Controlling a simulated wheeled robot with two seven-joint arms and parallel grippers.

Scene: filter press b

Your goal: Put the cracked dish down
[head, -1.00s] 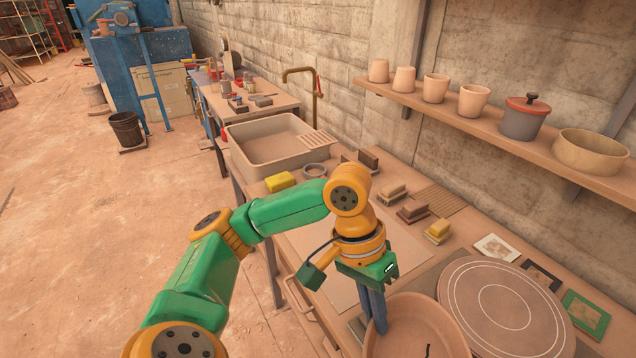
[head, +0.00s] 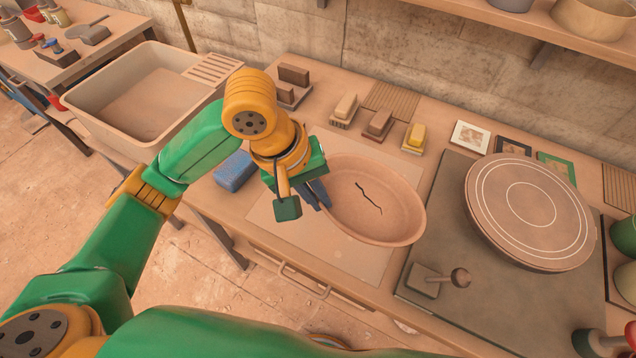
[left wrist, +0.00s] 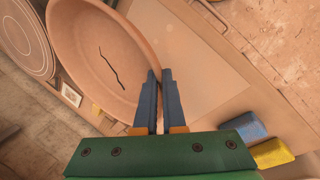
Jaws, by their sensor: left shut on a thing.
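The cracked dish (head: 393,212) is a shallow, round clay dish with a dark crack across its inside. It also shows in the left wrist view (left wrist: 88,75). My left gripper (head: 320,194) is shut on the dish's near-left rim; the blue fingers (left wrist: 160,76) pinch the rim in the left wrist view. The dish is over the pale rectangular board (head: 368,262) on the bench, left of the banding wheel (head: 530,212). I cannot tell whether its underside touches the board. My right gripper is not in view.
A blue sponge (head: 235,170) lies left of the board, near the sink (head: 140,95). Several brushes and blocks, including a yellow-topped one (head: 415,136), line the back. A knobbed tool (head: 436,281) stands on the dark mat (head: 452,178) to the right.

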